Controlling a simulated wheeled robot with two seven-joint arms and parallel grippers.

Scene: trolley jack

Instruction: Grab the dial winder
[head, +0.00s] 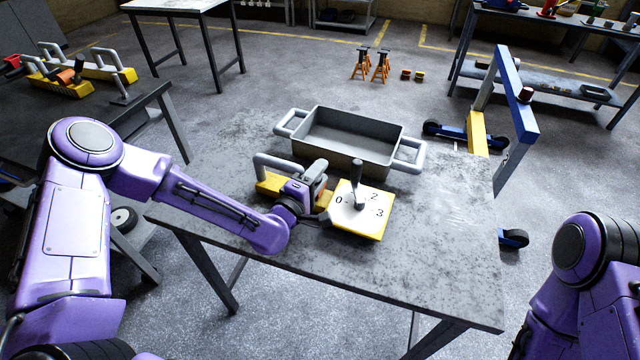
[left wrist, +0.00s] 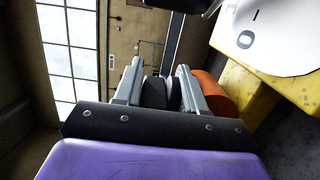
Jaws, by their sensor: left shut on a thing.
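The dial winder (head: 376,228) lies on the grey table. It has a yellow plate, a white numbered dial with an upright grey lever, and a yellow base with a grey handle at its left. My left gripper (head: 322,192) is at the left side of the dial, shut on a part of the winder that the fingers mostly hide. In the left wrist view, dark pads show between the fingers (left wrist: 160,90). An orange cylinder lies beside the right finger, and the white dial (left wrist: 265,35) is at upper right. My right arm shows at lower right, its gripper out of view.
A grey two-handled tray (head: 347,158) stands just behind the winder. The table's right part is clear. A blue and yellow jack (head: 476,132) stands on the floor behind the table's right end. Similar yellow handled pieces (head: 62,88) lie on the left table.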

